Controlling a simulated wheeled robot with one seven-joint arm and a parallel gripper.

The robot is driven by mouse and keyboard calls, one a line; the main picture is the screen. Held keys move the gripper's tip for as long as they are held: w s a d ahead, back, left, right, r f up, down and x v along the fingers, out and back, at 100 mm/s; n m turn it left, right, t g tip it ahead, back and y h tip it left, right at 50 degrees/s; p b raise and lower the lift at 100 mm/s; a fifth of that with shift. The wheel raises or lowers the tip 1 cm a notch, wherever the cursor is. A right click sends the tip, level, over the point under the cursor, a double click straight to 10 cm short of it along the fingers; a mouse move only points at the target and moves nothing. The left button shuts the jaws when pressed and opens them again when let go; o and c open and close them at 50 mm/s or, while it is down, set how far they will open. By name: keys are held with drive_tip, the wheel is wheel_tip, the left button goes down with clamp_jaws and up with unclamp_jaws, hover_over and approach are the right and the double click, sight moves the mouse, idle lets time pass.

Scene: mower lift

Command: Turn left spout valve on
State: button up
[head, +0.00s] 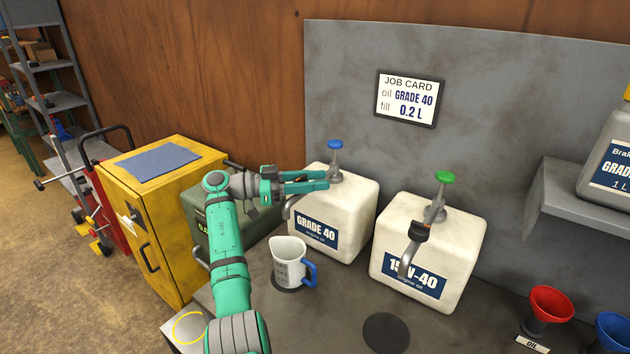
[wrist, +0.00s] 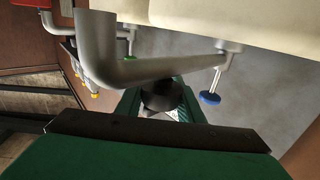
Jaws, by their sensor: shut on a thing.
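The left container (head: 350,210), white and labelled GRADE 40, has a blue-topped pump (head: 336,150) and a grey spout (head: 290,207). The spout also shows large in the wrist view (wrist: 98,50), with the blue knob (wrist: 210,98) beyond it. My gripper (head: 318,181) is at the top of this container, beside the pump. In the wrist view its teal fingers (wrist: 162,100) are shut around the black valve piece (wrist: 160,92) on the spout. In the head view my gripper hides that valve. A measuring mug (head: 287,256) with a blue handle stands below the spout.
The 15W-40 container (head: 455,235) stands to the right, with a green knob (head: 445,177) and its own black-collared spout (head: 410,246). Red (head: 551,303) and blue (head: 612,330) funnels are at the lower right. A yellow cabinet (head: 160,240) stands left of my arm.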

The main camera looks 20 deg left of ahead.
drive_tip(key=shift+d+f, duration=0.1)
drive_tip(key=shift+f, duration=0.15)
drive_tip(key=o, duration=1.1)
drive_tip(key=shift+c, duration=0.2)
drive_tip(key=shift+r, duration=0.1)
drive_tip(key=v, duration=1)
drive_tip(key=shift+a, duration=0.4)
drive_tip(key=shift+s, duration=0.1)
